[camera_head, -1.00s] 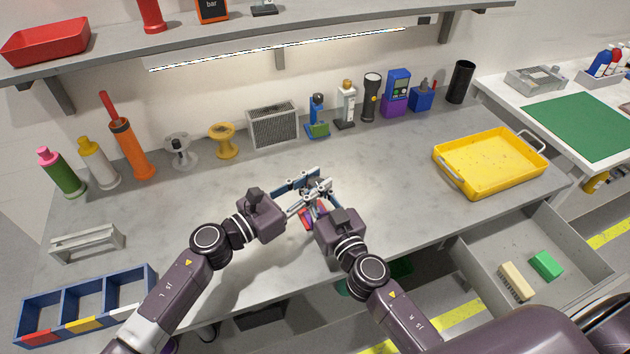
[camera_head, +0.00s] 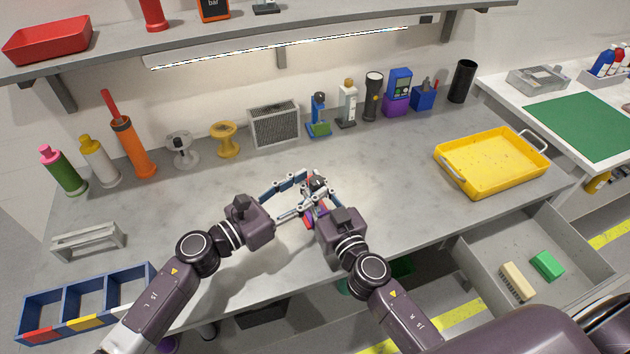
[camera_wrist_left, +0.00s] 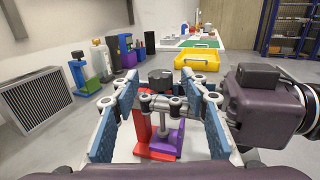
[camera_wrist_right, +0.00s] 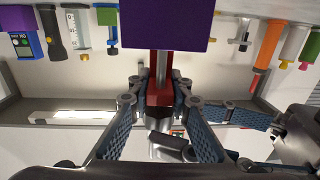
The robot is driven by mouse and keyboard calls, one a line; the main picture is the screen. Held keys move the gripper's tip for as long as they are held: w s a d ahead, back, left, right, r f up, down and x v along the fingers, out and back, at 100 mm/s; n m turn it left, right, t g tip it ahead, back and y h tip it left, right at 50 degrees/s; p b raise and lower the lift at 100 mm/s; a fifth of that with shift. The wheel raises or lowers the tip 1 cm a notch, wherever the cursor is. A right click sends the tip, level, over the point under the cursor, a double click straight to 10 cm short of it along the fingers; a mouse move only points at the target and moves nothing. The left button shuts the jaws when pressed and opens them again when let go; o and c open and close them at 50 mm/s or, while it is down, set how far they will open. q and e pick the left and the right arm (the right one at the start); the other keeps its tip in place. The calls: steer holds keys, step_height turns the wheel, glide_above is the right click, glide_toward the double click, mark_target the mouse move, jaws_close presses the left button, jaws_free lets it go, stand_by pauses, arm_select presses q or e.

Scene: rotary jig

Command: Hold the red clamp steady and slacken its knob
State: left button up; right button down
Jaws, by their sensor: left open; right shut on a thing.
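The red clamp (camera_wrist_left: 143,135) stands on the bench with a purple block (camera_wrist_left: 165,147) at its lower part. In the left wrist view its dark knob (camera_wrist_left: 160,77) is on top. My right gripper (camera_wrist_right: 158,92) is shut on the red upright of the clamp, below the knob. My left gripper (camera_wrist_left: 156,88) is open, its blue-padded fingers spread to either side of the clamp and knob, apart from the knob. In the head view, the grippers (camera_head: 300,198) largely hide the clamp (camera_head: 309,222).
A grey vent box (camera_head: 273,125), bottles and tools line the back of the bench. A yellow tray (camera_head: 490,163) stands at the right, a blue divided bin (camera_head: 88,300) at the front left. The bench around the clamp is clear. A drawer (camera_head: 535,245) is open at the right.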

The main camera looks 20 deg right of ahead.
arm_select(q)
steer(key=v, duration=0.9)
arm_select(e)
steer(key=c, duration=1.7)
jaws_free()
